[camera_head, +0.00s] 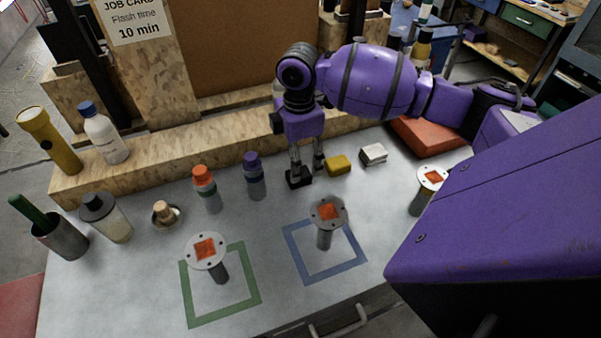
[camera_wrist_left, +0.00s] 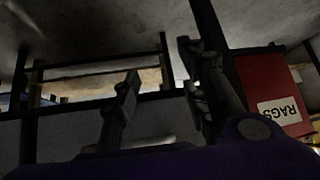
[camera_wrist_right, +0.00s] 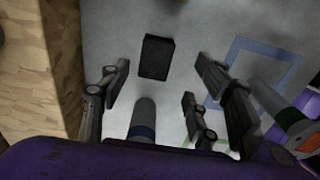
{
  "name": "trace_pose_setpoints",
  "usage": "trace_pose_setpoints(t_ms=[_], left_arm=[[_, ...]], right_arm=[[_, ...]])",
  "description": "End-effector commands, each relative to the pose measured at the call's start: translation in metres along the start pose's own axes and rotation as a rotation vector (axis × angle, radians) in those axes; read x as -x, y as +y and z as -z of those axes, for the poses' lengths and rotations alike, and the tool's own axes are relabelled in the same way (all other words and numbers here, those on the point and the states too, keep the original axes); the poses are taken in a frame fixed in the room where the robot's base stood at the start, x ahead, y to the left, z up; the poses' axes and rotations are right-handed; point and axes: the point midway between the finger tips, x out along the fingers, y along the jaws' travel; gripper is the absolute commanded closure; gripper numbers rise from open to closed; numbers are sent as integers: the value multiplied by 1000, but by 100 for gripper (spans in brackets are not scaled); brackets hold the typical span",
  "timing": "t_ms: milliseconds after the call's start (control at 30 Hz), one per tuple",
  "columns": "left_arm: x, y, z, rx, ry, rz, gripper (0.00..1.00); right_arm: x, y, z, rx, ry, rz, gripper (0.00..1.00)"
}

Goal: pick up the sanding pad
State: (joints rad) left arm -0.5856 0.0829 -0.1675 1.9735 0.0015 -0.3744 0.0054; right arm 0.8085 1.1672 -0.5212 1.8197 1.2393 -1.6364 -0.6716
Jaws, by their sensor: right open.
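The sanding pad (camera_head: 298,178) looks like the small black block lying flat on the grey bench top, just in front of the wooden ledge. In the right wrist view the black pad (camera_wrist_right: 157,57) lies ahead, between the lines of the two fingers. My right gripper (camera_head: 307,163) points down with its fingers apart, right at the pad in the head view; contact cannot be told. Its fingers (camera_wrist_right: 162,72) are open and hold nothing. My left gripper (camera_wrist_left: 157,65) shows only in its wrist view, fingers apart and empty, away from the pad.
A yellow block (camera_head: 339,165) lies close right of the pad, with a white block (camera_head: 373,154) beyond it. A purple-capped bottle (camera_head: 254,178) and an orange-capped bottle (camera_head: 206,188) stand to the left. A disc-topped stand (camera_head: 328,212) rises in front, inside a blue square.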

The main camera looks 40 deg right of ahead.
Motion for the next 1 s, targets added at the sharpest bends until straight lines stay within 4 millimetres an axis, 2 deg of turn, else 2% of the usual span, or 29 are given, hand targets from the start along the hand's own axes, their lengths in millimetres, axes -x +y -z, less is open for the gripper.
trace_pose_setpoints(t_ms=[267, 467, 700, 767, 1000], left_arm=[[0, 0, 0, 0, 1, 0, 60], [0, 0, 0, 0, 0, 0, 60], [0, 0, 0, 1, 1, 0, 60], [0, 0, 0, 1, 1, 0, 60], [0, 0, 0, 1, 1, 0, 60]], right_arm=[[-28, 3, 0, -1, 1, 1, 43], [-58, 6, 0, -2, 0, 0, 43], [-61, 6, 0, -1, 0, -2, 43], [-61, 6, 0, 0, 0, -3, 48], [-61, 7, 0, 0, 0, -3, 80]])
